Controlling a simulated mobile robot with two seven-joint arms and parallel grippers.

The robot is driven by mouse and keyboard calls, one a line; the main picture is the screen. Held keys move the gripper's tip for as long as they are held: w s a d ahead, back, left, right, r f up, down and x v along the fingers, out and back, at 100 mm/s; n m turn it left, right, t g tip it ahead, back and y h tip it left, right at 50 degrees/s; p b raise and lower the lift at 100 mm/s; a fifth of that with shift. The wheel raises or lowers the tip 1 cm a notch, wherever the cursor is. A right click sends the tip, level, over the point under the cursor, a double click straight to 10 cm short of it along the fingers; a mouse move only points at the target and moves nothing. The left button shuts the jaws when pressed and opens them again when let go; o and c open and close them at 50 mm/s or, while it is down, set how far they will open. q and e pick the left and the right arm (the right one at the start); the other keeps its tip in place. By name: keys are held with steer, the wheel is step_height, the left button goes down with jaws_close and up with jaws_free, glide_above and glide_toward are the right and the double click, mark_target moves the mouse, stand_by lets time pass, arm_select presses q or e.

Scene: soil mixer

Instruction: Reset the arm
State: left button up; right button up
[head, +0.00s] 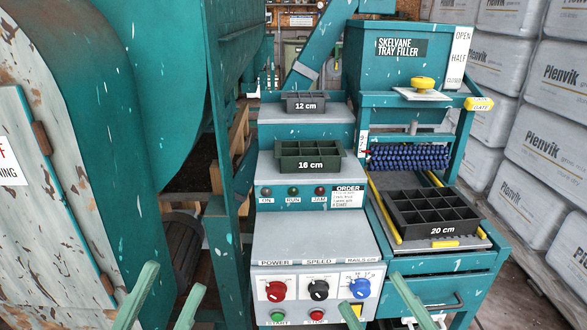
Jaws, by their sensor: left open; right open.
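My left gripper (176,276) shows at the bottom left of the head view, as two pale green fingers spread apart with nothing between them. It is open, in front of the teal machine's lower frame. My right gripper (370,289) shows at the bottom, right of the middle. Its two pale green fingers are apart and empty, in front of the control panel (311,247) near the blue knob (360,287). I cannot tell whether the fingers touch the panel. The rest of both arms is mostly out of view.
Trays stand on stepped shelves: 12 cm (305,101), 16 cm (309,156). A 20 cm tray (432,213) sits on the tray filler (396,60). The panel has red (275,291) and black (318,290) knobs. Stacked white bags (552,130) stand right; a worn metal housing (50,150) stands left.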

steer(key=s+d+r+m+t+y, duration=0.2)
steer(key=s+r+m, duration=0.15)
steer(key=r, duration=0.35)
arm_select(q)
steer(key=w+a+f+n+g+y+p, duration=0.35)
steer(key=w+f+n+y+p, duration=0.55)
steer(key=p, duration=0.6)
arm_select(e)
steer(key=w+d+f+m+g+h, duration=0.35)
steer(key=w+f+m+h, duration=0.4)
steer(key=h, duration=0.25)
arm_select(q)
steer(key=s+f+n+g+y+p, duration=0.1)
steer(key=s+f+g+y+p, duration=0.3)
steer(key=s+f+g+p, duration=0.5)
step_height(320, 180, down, 2)
steer(key=s+p, duration=0.2)
steer(key=p, duration=0.1)
steer(key=shift+a+f+n, duration=0.25)
steer(key=shift+a+n, duration=0.05)
steer(key=shift+n, duration=0.1)
arm_select(e)
steer(key=s+f+m+g+h, duration=0.2)
steer(key=s+f+m+g, duration=0.1)
steer(key=s+f+g, duration=0.6)
step_height(320, 180, down, 4)
steer(key=shift+s+d+r+h, duration=0.1)
steer(key=shift+s+d+h, duration=0.3)
steer(key=shift+s, duration=0.2)
